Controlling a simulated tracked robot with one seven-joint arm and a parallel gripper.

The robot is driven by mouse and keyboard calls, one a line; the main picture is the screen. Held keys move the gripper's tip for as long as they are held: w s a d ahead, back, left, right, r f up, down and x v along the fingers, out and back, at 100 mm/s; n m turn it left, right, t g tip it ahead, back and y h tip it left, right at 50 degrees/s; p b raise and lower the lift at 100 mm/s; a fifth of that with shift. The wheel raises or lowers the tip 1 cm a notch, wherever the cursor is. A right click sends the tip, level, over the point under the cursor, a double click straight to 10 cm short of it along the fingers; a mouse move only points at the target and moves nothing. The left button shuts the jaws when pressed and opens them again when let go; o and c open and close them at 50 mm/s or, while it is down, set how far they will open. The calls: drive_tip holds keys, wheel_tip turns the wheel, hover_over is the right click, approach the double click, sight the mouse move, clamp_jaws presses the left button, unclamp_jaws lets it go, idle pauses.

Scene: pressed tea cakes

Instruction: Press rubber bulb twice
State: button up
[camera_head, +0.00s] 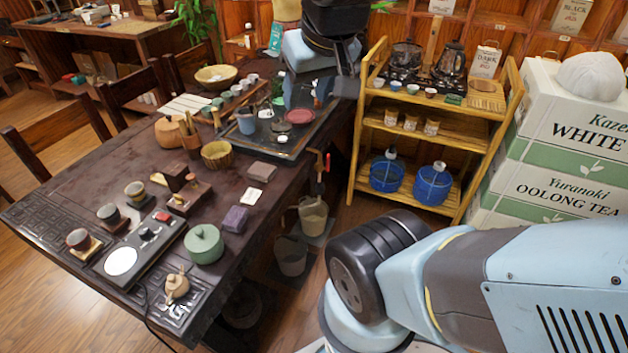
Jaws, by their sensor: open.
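My gripper (307,93) hangs at the top middle, over the far end of the dark tea table (92,185). Its jaws are open, with no object clearly held between them. It is small and partly lost against the dark tray below. I cannot make out a rubber bulb with certainty. A black device (147,235) with a small red spot and a round white plate lies on the near part of the table, far from my gripper. Whether it bears a bulb is too small to tell.
A dark tray (318,123) lies beneath my gripper. A wooden shelf (436,147) stands right of it, beside stacked tea boxes (553,185).

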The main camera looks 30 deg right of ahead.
clamp_jaws()
idle(1.0)
